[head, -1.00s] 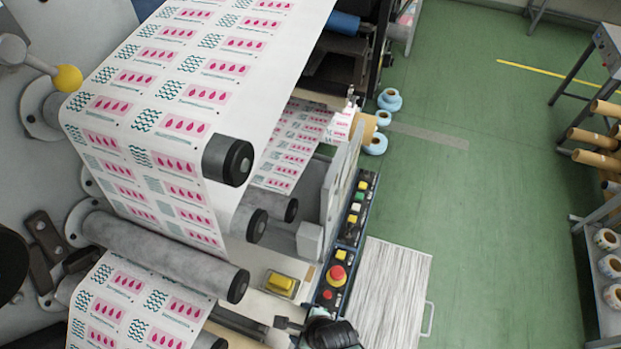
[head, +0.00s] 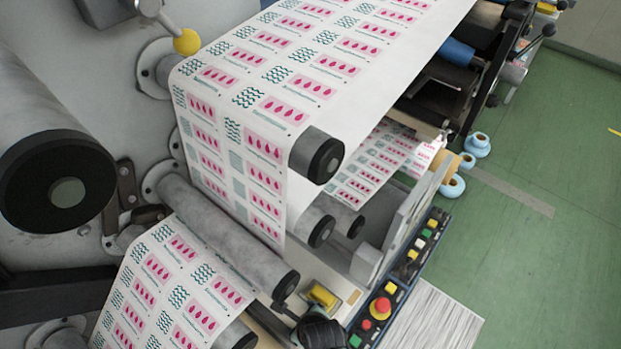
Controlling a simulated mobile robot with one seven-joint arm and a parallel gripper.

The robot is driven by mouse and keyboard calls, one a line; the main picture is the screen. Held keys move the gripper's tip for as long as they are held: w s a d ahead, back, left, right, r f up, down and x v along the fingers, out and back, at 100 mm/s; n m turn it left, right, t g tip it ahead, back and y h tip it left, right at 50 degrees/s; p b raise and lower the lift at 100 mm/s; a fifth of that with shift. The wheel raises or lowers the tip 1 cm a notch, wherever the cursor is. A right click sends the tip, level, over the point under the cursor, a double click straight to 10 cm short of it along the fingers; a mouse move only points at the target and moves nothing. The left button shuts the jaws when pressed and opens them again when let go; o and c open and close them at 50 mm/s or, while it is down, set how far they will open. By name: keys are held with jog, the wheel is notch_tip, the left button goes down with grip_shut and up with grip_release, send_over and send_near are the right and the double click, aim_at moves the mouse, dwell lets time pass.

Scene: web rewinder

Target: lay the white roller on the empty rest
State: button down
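I see no loose white roller in the head view and cannot make out an empty rest. Grey rollers with black end caps carry the printed web (head: 235,130): one at its upper bend (head: 316,155), one long one below it (head: 225,237). A black part, which seems to be the end of my arm with my gripper (head: 320,333), shows at the bottom edge, close to the yellow switch. Its fingers cannot be made out, nor whether it holds anything.
A large grey cylinder with a black end (head: 55,185) juts out at the left. A control panel (head: 398,285) with a red button runs along the machine's front edge. A yellow switch (head: 322,295) sits beside it. Green floor (head: 560,200) is open at the right, with blue rolls (head: 475,145) near the machine.

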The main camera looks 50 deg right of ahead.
jog(key=w+b, duration=0.1)
jog(key=w, duration=0.1)
jog(key=shift+w+d, duration=0.15)
jog(key=shift+w, duration=0.2)
jog(key=shift+f+b, duration=1.75)
jog(key=shift+f, duration=0.45)
jog(key=shift+s, duration=0.15)
grip_release()
jog(key=shift+s+f, duration=0.15)
jog(key=shift+f, duration=0.05)
jog(key=v, duration=1.3)
jog(key=shift+r, duration=0.1)
